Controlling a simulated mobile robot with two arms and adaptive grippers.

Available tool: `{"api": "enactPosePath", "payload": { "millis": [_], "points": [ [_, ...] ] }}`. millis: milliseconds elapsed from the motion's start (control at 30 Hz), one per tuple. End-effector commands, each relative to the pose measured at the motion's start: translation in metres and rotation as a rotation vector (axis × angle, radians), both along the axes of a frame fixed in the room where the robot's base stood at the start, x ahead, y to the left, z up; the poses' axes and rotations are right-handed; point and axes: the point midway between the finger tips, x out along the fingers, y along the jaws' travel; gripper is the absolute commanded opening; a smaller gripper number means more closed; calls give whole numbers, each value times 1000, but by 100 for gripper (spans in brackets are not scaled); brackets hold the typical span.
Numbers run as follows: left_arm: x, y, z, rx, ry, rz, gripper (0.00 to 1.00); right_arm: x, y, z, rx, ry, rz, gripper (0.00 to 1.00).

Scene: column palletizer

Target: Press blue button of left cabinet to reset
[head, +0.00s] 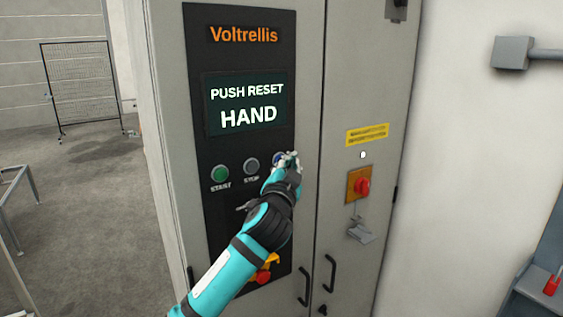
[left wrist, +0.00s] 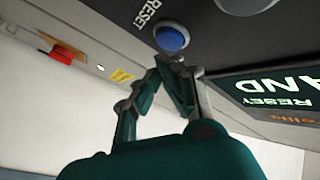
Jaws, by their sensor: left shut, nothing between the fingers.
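The grey cabinet (head: 338,110) carries a black panel with a display (head: 246,104) reading "PUSH RESET HAND". A green START button (head: 219,174) and a grey STOP button (head: 251,166) sit below the display. The blue RESET button (head: 277,158) is to their right, partly hidden by my left gripper (head: 291,157). In the left wrist view the blue button (left wrist: 172,38) shows clearly, with its RESET label beside it. My left gripper (left wrist: 168,62) is shut and empty, its tips just at the button's edge; whether they touch it I cannot tell. My right gripper is not in view.
A red rotary switch (head: 361,186) on a yellow plate and door handles (head: 330,273) stick out of the cabinet. A red knob (head: 263,277) sits low on the panel, beside my arm. A mesh fence (head: 80,85) stands far left, with open floor before it.

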Motion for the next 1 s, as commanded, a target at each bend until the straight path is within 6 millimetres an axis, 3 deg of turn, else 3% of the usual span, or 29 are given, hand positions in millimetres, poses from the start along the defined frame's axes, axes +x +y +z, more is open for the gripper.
{"api": "enactPosePath", "payload": {
  "millis": [1000],
  "points": [
    [9,7,1,0,0,0,0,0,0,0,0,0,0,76]
  ]
}}
